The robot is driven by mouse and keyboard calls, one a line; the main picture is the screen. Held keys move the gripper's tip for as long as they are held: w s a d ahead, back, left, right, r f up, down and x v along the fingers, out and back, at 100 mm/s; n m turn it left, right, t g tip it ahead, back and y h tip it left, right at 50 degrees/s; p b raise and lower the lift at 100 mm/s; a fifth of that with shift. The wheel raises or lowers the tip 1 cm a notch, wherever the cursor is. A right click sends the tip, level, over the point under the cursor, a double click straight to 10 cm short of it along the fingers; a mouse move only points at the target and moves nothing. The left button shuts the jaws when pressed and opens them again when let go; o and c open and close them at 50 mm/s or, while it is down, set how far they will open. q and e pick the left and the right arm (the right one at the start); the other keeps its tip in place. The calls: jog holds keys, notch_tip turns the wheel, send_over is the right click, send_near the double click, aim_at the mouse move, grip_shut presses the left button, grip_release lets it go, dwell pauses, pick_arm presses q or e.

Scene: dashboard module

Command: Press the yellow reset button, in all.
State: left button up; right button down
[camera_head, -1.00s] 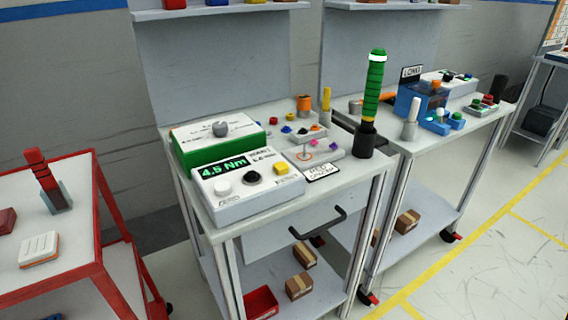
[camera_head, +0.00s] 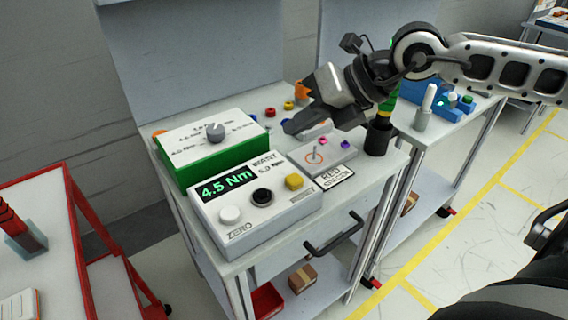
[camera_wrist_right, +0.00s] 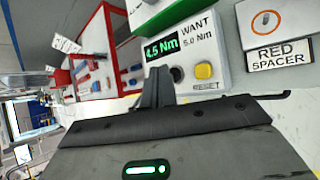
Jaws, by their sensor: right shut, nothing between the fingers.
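A black knob (camera_head: 262,197) and a white knob (camera_head: 230,215) sit left of the button. My right gripper (camera_head: 290,128) is shut and empty, in the air behind and above the button, not touching it. In the right wrist view the yellow button (camera_wrist_right: 204,71) lies just beyond and right of the shut fingertips (camera_wrist_right: 157,72). My left gripper is not in view.
A green-and-white box (camera_head: 212,150) with a grey dial stands behind the module. A plate with an orange ring (camera_head: 314,156) and a RED SPACER label (camera_head: 335,178) lie to the right. A dark holder (camera_head: 378,138) stands at the bench's right. A red cart (camera_head: 100,235) is at left.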

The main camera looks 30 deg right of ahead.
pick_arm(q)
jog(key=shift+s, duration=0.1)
pick_arm(e)
jog(key=shift+d+r, duration=0.2)
jog(key=shift+d, duration=0.1)
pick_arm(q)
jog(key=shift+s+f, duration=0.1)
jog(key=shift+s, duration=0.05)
pick_arm(e)
jog(key=b, duration=0.4)
send_over(300, 180)
notch_tip(300, 180, down, 8)
jog(key=shift+r, duration=0.15)
jog(key=shift+f+b, duration=0.5)
jog(key=shift+b, duration=0.35)
jog(key=shift+f, duration=0.1)
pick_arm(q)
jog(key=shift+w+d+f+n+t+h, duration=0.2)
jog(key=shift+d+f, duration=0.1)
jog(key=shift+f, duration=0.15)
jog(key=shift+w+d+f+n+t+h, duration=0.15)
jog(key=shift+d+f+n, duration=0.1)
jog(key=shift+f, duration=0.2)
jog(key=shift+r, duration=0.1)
